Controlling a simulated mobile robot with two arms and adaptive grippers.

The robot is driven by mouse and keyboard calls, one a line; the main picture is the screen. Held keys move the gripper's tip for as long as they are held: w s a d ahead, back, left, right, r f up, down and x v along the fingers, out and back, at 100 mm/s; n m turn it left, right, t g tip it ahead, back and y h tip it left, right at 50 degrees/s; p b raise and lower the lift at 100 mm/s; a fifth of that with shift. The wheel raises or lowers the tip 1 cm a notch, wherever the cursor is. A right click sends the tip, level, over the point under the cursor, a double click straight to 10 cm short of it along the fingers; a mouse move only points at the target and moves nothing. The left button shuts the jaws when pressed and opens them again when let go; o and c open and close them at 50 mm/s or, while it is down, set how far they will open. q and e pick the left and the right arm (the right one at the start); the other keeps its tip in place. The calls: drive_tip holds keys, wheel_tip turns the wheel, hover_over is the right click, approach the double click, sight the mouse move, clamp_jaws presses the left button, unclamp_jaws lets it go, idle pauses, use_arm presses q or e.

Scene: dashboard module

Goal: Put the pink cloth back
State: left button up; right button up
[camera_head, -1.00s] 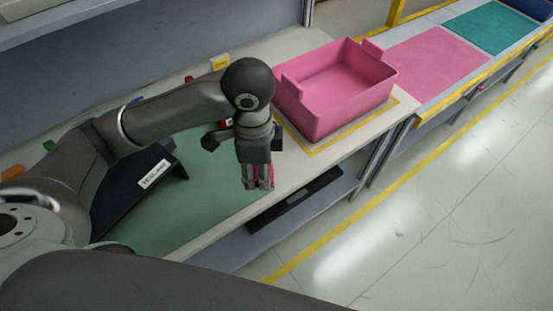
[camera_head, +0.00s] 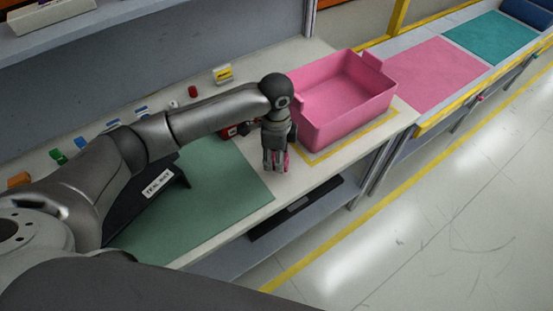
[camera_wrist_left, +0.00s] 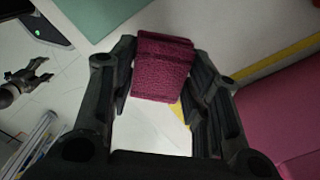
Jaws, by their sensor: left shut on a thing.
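The pink cloth (camera_wrist_left: 163,66) shows as a dark pink folded block between the fingers of my left gripper (camera_wrist_left: 160,95) in the left wrist view. In the head view my left gripper (camera_head: 276,163) points down, shut on the cloth, with only a sliver of pink showing at its fingers. It is just left of the pink bin (camera_head: 345,125), over the bench strip between the bin and the green mat (camera_head: 215,200). The bin looks empty inside where I can see. My right gripper is not in the head view.
A black device (camera_head: 150,197) with a white label lies on the green mat, partly behind my arm. Yellow tape (camera_head: 350,143) frames the bin. A pink mat (camera_head: 435,72) and a teal mat (camera_head: 490,38) lie on the counter beyond. Small coloured items line the bench's back.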

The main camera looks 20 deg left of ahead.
use_arm(q)
drive_tip(key=shift+w+f, duration=0.4)
drive_tip(key=shift+f, duration=0.05)
wheel_tip(320, 180, down, 2)
drive_tip(key=shift+f+p, duration=0.1)
drive_tip(key=shift+p, duration=0.5)
drive_tip(key=shift+f, duration=0.35)
drive_tip(key=shift+a+f, duration=0.1)
drive_tip(key=shift+f, duration=0.05)
drive_tip(key=shift+f, duration=0.1)
drive_tip(key=o, duration=1)
